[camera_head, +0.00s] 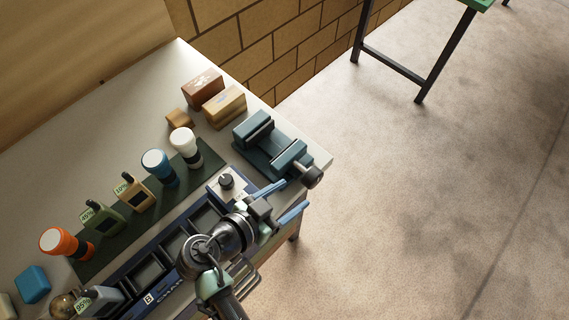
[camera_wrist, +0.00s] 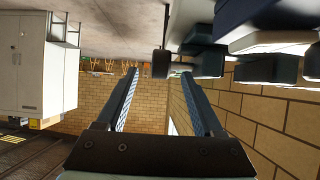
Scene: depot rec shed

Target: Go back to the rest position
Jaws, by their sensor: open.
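My gripper (camera_head: 284,200) is open, with its two blue fingers apart and nothing between them. It is over the front right corner of the workbench (camera_head: 92,122), beside the end of the charger rack (camera_head: 203,218) and in front of the blue vise (camera_head: 275,152). In the wrist view my gripper (camera_wrist: 158,82) points toward a brick wall, its fingers spread and empty. My arm hides part of the rack and the bench's front edge.
Boxes (camera_head: 203,88) sit behind. The floor (camera_head: 440,190) at right is clear up to a green-topped table (camera_head: 476,4). A grey cabinet (camera_wrist: 32,70) shows in the wrist view.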

